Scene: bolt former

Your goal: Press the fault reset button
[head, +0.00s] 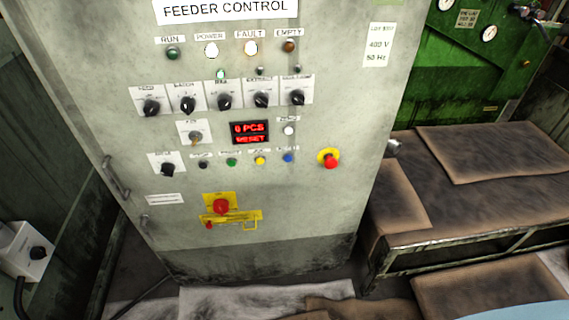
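The feeder control cabinet (100,60) stands upright in front of me. Its FAULT lamp (251,48) and POWER lamp (211,50) are lit white. Low on the panel is a row of small buttons: black (203,164), green (231,162), yellow (260,160) and blue (288,158). Their labels are too blurred to read surely, so I cannot tell for certain which is fault reset. A white button (289,130) sits right of the red display (249,132), which seems to read "0 PCS" and "RESET". Neither of my grippers is in view.
A red emergency stop (330,160) on a yellow ring is right of the blue button. Several black rotary knobs (224,101) sit above the display. A red-and-yellow main switch (221,206) is below. A brown-covered bench (480,205) stands at right.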

